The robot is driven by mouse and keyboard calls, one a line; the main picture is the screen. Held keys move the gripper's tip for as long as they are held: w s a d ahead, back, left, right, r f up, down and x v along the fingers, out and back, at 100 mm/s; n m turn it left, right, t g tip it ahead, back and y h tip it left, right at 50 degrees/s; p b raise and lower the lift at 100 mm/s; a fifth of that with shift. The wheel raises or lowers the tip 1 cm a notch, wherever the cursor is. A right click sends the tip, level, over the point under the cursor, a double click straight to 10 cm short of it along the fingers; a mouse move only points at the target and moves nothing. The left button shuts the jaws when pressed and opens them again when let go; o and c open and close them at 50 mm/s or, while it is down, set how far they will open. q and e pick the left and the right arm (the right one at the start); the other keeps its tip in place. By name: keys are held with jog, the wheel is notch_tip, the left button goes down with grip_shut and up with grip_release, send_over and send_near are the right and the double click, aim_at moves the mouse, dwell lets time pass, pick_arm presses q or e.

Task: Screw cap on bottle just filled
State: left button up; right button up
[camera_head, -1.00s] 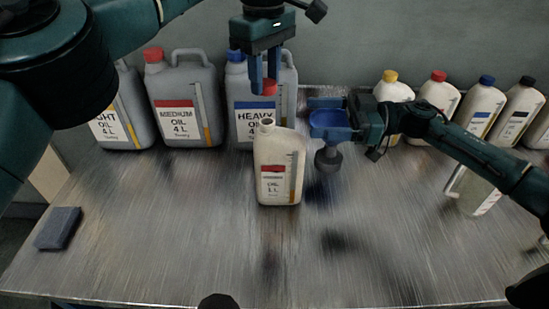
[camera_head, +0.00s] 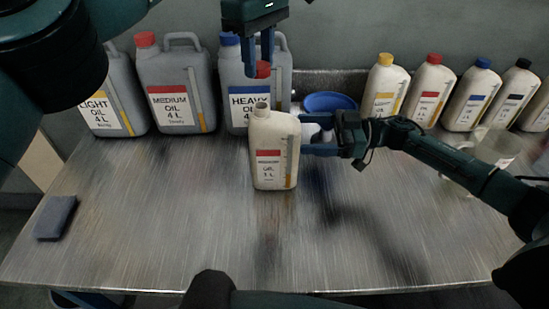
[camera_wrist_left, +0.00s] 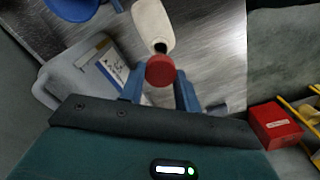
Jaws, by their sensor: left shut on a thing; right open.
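My left gripper (camera_head: 262,66) points down and is shut on a red cap (camera_head: 263,70). The cap is above the bottle, with a gap between them. The left wrist view also shows the red cap (camera_wrist_left: 160,71) between the fingers, close to the bottle's dark open mouth. The white 1 L bottle (camera_head: 273,130) with a red label stands upright on the table; it also shows in the left wrist view (camera_wrist_left: 153,22). My right gripper (camera_head: 308,134) is open at the bottle's right side. Whether its hidden fingertips touch the bottle, I cannot tell.
A blue funnel (camera_head: 330,101) sits behind my right gripper. Grey 4 L canisters (camera_head: 176,85) stand at the back left. Several capped white bottles (camera_head: 430,90) stand at the back right. A dark block (camera_head: 55,217) lies at the left; the table front (camera_head: 170,230) is clear.

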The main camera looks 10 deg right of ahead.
aim_at(279, 131)
jog(key=x, duration=0.7)
jog(key=shift+a+r, duration=0.15)
jog(key=shift+r, duration=0.1)
jog(key=c, duration=1.5)
pick_arm(q)
jog(key=shift+f, duration=2.45)
jog(key=shift+f, duration=0.9)
jog(key=shift+f, duration=0.55)
